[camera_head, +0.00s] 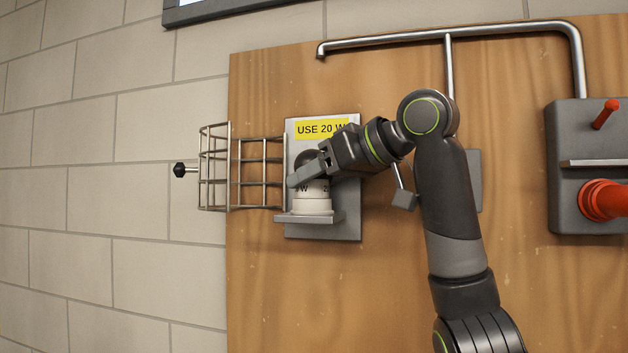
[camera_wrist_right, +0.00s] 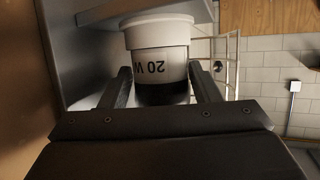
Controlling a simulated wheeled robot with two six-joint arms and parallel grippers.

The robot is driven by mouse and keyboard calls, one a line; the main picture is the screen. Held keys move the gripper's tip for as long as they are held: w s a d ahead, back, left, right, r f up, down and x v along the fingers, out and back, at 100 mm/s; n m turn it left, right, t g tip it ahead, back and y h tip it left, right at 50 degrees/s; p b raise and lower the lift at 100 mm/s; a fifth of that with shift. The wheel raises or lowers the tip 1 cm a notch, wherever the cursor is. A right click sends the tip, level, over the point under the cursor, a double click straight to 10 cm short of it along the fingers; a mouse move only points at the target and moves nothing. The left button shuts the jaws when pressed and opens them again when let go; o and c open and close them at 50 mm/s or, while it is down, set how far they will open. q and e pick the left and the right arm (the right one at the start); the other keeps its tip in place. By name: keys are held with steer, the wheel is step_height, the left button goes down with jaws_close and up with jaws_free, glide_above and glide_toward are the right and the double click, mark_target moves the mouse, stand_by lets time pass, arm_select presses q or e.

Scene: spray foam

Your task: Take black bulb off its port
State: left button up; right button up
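The black bulb (camera_head: 307,157) sits on its white port (camera_head: 312,206), on a small grey shelf; it is partly hidden by my right gripper in the head view. In the right wrist view the bulb (camera_wrist_right: 163,94) is a dark round shape below the white port (camera_wrist_right: 160,38), whose band reads "20 W" upside down. My right gripper (camera_head: 304,176) reaches in from the right around the bulb. Its fingers (camera_wrist_right: 160,84) are apart, one on each side of the bulb, with narrow gaps visible. My left gripper is not in view.
A wire cage door (camera_head: 215,168) with a black knob (camera_head: 180,170) stands open left of the grey plate (camera_head: 350,220). A yellow sign (camera_head: 321,130) reads "USE 20 W". A metal pipe (camera_head: 500,31) and a grey box (camera_head: 590,140) with red parts are on the right of the wooden board (camera_head: 270,290).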

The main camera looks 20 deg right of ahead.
steer(key=c, duration=0.8)
steer(key=shift+r, duration=0.15)
steer(key=shift+r, duration=3.45)
